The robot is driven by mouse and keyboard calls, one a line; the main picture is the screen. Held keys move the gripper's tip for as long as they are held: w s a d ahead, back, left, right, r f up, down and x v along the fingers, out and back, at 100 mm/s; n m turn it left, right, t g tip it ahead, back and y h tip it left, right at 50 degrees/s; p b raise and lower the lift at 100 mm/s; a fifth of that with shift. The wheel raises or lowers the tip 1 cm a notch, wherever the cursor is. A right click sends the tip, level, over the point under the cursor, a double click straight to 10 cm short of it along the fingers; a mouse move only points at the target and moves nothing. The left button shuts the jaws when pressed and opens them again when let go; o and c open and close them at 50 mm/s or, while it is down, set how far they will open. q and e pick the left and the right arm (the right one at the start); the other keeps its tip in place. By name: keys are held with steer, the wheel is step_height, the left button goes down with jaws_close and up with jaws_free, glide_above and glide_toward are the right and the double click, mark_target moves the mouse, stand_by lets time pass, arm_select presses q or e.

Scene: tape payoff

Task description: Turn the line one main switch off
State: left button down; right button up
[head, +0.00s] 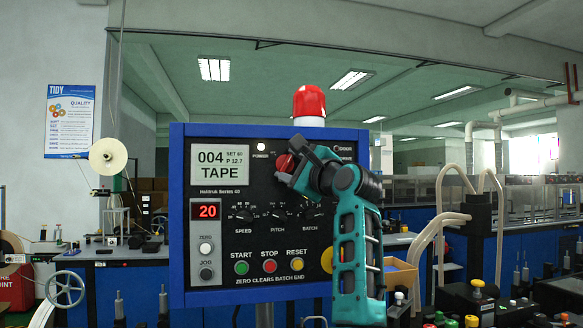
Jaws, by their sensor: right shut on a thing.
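The control panel (178,230), a black face in a blue frame, stands upright in the middle of the head view. A red switch knob (285,163) shows near its upper middle, right of a lit white lamp marked POWER (261,147). My right gripper (290,166) is at the panel's upper right and is shut on the red knob. My teal right arm hides the knob's right side, its label and much of the panel's right part, so the switch position cannot be read. My left gripper is not in view.
The panel's screen (219,162) reads 004 TAPE and a red readout (206,211) shows 20. SPEED, PITCH and BATCH dials and START, STOP (270,266) and RESET buttons sit below. A red beacon (309,102) tops the panel. Benches with equipment stand at both sides.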

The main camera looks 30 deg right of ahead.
steer(key=n, duration=0.1)
steer(key=n+g, duration=0.1)
steer(key=n, duration=0.2)
steer(key=shift+d+r+n+g+y, duration=0.15)
steer(key=shift+r+n+g+y, duration=0.1)
steer(key=shift+n+g+y, duration=0.15)
steer(key=n+g, duration=0.1)
steer(key=n, duration=0.2)
steer(key=shift+r, duration=0.1)
steer(key=n+g+h, duration=0.1)
steer(key=n, duration=0.1)
steer(key=n+g, duration=0.1)
steer(key=n, duration=0.1)
steer(key=shift+r+n+h, duration=0.2)
steer(key=shift+n+h, duration=0.2)
steer(key=shift+a+n+g, duration=0.2)
steer(key=shift+n+g, duration=0.1)
steer(key=shift+n, duration=0.2)
steer(key=o, duration=1)
steer(key=shift+h, duration=0.3)
steer(key=shift+o, duration=0.2)
